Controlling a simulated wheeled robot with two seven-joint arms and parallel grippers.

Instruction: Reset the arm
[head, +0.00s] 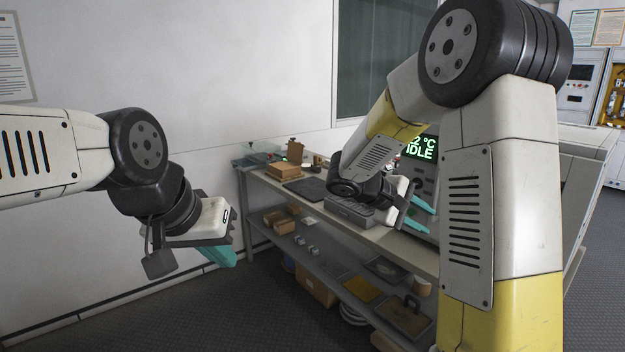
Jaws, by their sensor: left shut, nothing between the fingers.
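My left arm comes in from the left, and my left gripper (222,256) hangs in free air to the left of the bench. Its teal fingers point down, are shut and hold nothing. My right arm comes down from the upper right and bends back over the bench. My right gripper (421,215) is above the bench top, in front of the grey tester with the green display (421,147). Its two teal fingers are apart, with nothing seen between them. My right arm hides part of the tester and the bench's right end.
The bench (408,251) carries a grey device (352,212), a dark flat pad (309,188) and a brown box (286,171). Its lower shelf holds trays and small boxes. A wall stands behind. The floor at the lower left is clear.

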